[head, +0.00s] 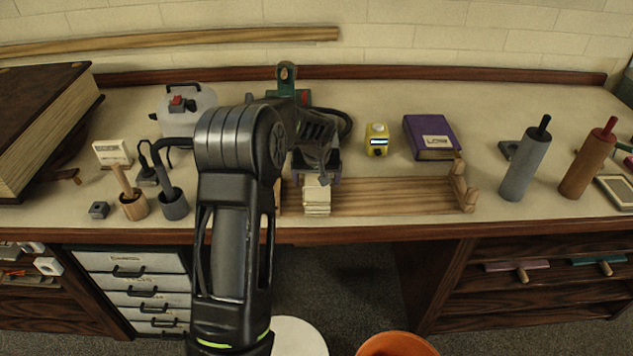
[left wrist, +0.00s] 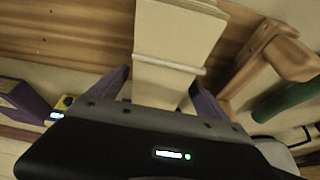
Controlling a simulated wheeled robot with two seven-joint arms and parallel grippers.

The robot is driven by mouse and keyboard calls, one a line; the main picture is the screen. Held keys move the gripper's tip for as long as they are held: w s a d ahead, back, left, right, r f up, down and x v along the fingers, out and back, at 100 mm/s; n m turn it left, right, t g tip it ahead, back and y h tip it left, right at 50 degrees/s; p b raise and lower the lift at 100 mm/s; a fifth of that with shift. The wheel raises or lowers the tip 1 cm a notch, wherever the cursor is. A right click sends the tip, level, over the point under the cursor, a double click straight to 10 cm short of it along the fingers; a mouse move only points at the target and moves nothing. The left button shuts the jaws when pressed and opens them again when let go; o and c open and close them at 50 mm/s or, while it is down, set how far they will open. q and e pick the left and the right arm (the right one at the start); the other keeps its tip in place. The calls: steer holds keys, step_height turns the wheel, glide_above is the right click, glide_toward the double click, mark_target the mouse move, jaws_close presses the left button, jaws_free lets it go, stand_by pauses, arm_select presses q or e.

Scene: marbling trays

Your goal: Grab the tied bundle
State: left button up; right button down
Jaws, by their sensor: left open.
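The tied bundle (head: 316,200) is a small cream stack with a pale band around it. It rests at the left part of a slatted wooden rack (head: 400,193) near the table's front edge. My left gripper (head: 318,178) is right at the bundle, its arm coming from the front. In the left wrist view the bundle (left wrist: 178,38) and its band lie between the two purple fingers of the open gripper (left wrist: 160,82). There is a gap beside the right finger; I cannot tell whether the left one touches. My right gripper is not in view.
A wooden end post (head: 463,187) closes the rack's right end. Behind stand a yellow device (head: 377,140) and a purple book (head: 431,137). Tool cups (head: 172,204) stand left. An orange bucket (head: 397,345) is below the table.

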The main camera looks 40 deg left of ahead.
arm_select(q)
steer(key=shift+c, duration=0.6)
jaws_close()
stand_by(0.6)
